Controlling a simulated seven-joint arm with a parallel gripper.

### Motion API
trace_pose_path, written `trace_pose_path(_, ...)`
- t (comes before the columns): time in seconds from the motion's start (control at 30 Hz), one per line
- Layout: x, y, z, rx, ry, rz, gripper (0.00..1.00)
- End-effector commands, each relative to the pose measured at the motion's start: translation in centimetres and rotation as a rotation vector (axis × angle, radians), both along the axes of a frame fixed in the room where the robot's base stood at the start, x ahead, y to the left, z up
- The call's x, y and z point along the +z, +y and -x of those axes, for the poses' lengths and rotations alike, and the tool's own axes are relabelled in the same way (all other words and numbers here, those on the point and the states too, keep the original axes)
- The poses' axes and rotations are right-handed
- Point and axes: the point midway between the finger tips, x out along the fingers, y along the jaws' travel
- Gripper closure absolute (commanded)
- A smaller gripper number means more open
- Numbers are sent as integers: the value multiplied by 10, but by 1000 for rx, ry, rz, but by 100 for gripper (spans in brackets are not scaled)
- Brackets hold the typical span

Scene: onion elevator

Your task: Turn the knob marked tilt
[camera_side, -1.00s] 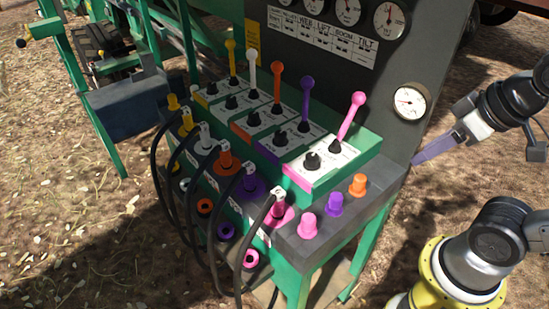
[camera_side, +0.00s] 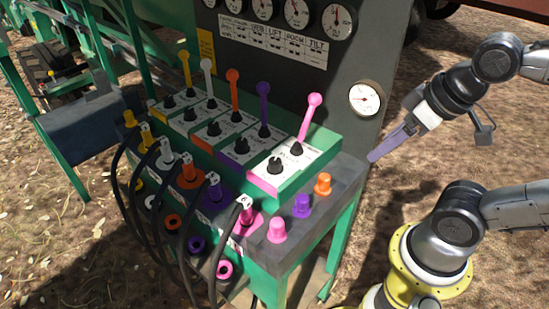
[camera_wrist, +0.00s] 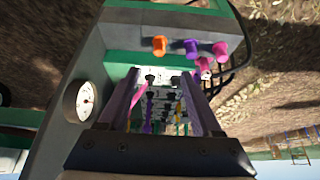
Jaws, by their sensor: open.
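The console's nearest, pink-trimmed panel (camera_side: 285,172) has two black knobs, a front one (camera_side: 275,166) and a rear one (camera_side: 297,149), beside a pink lever (camera_side: 311,117). The small labels by the knobs are too small to read, so I cannot tell which is marked tilt. My gripper (camera_side: 372,159) is open and empty, right of the console, its purple-grey fingers pointing down-left near the console's right edge. In the wrist view my gripper (camera_wrist: 162,78) has its fingers apart, with the pink lever (camera_wrist: 139,96) and other levers seen between them.
Pink (camera_side: 277,230), purple (camera_side: 302,205) and orange (camera_side: 323,183) caps stand on the console's right ledge. Black hoses (camera_side: 219,240) hang from its front. A gauge (camera_side: 366,98) is on the upright panel behind. More knobs and levers run leftward. Open ground lies to the right.

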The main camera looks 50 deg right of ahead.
Motion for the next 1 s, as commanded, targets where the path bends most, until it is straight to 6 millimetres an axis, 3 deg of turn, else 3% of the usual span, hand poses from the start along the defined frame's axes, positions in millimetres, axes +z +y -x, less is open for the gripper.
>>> trace_pose_path(0.1, 3, 0, 3, -59, 17, -30, 31)
trace_pose_path(0.27, 36, 1, -16, -187, 44, -98, 31)
trace_pose_path(0.47, 65, 8, -59, -304, 134, -151, 31)
trace_pose_path(0.6, 75, 17, -100, -375, 216, -169, 31)
trace_pose_path(0.77, 71, 31, -151, -431, 313, -167, 31)
trace_pose_path(1.0, 39, 53, -207, -431, 426, -131, 31)
